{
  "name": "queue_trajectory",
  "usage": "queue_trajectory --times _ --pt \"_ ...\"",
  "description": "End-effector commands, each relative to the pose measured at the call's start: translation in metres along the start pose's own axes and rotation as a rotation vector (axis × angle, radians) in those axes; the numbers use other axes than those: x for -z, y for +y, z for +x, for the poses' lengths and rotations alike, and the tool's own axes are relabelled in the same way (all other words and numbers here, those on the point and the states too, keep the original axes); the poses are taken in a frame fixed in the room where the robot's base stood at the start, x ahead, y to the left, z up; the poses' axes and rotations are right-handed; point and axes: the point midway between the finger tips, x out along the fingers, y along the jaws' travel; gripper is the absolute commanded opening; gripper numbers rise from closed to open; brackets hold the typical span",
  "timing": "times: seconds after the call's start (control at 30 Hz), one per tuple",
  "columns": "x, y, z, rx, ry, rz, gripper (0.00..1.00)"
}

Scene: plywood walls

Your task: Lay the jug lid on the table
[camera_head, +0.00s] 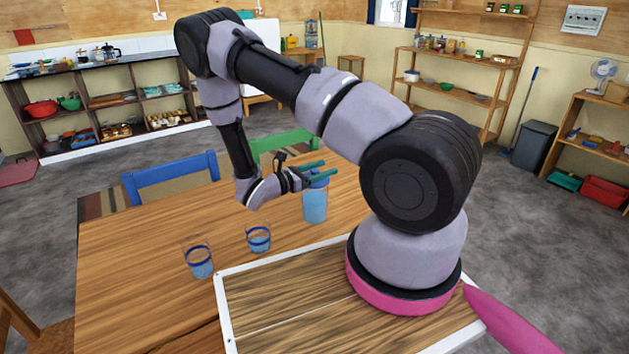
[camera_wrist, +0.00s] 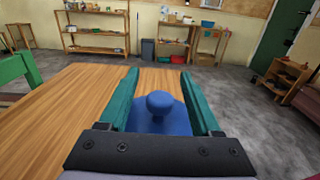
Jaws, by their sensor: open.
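The jug (camera_head: 315,206) stands upright on the wooden table (camera_head: 150,262), clear with blue contents. Its blue lid (camera_head: 319,181) sits on top of it. My gripper (camera_head: 318,170) is at the height of the lid, its green fingers pointing right. In the wrist view, the blue lid (camera_wrist: 152,120) with its round knob (camera_wrist: 159,102) lies between the two open fingers (camera_wrist: 160,90). I see a gap on both sides of the knob. The jug's body is hidden below the lid in the wrist view.
Two glasses with blue bands, a nearer one (camera_head: 199,262) and a farther one (camera_head: 258,238), stand left of the jug. A blue chair (camera_head: 172,180) and a green chair (camera_head: 285,143) stand behind the table. The table's left part is bare.

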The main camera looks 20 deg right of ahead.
Motion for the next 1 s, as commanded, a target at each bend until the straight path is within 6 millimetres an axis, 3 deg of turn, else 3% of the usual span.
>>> queue_trajectory --times 0.2,0.23,0.4,0.77,1.0 --pt "0.0 0.0 0.001 -0.001 0.0 0.0 0.65" --pt "0.0 0.0 0.001 -0.001 0.0 0.0 0.61" --pt "0.0 0.0 0.001 -0.001 0.0 0.0 0.0" --pt "-0.001 0.0 0.001 -0.001 0.0 0.0 0.0" --pt "-0.023 0.001 0.0 -0.002 0.0 0.002 0.0"
